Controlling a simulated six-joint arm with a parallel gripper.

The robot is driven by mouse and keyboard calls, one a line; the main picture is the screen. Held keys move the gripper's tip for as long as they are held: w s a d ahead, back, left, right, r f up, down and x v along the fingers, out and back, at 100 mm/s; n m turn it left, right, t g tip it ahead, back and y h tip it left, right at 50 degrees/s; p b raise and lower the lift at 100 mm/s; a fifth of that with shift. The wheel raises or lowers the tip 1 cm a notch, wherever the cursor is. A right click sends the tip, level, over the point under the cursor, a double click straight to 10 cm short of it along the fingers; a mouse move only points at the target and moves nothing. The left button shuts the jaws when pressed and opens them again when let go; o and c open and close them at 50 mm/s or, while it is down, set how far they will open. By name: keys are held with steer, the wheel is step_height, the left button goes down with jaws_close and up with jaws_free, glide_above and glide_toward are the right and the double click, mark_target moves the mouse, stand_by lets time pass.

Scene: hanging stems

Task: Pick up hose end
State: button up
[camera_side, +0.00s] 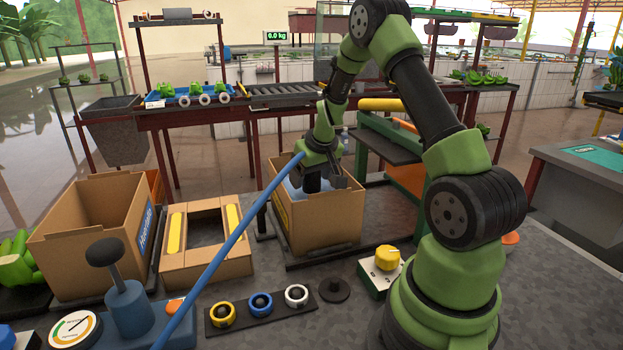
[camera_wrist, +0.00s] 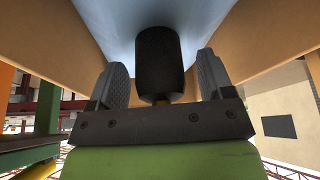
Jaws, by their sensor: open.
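A long blue hose (camera_side: 232,240) runs from the bottom edge of the side view up to the wrist of my gripper (camera_side: 322,180); I cannot tell whether it touches the wrist. My gripper is over and partly inside the open cardboard box (camera_side: 327,227), above a pale blue liner. In the wrist view my gripper (camera_wrist: 160,75) is open. A black cylinder with a yellowish tip, apparently the hose end (camera_wrist: 160,62), sits between its two ridged fingers, with narrow gaps on both sides. The side view hides this cylinder behind the gripper and box.
A larger open box (camera_side: 90,225) and a low carton (camera_side: 205,262) stand to the left. Coloured rings (camera_side: 260,303), a yellow knob (camera_side: 387,257) and a lever press (camera_side: 125,290) are in front. A conveyor (camera_side: 285,88) runs behind.

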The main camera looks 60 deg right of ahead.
steer(key=c, duration=1.1)
steer(key=shift+c, duration=0.3)
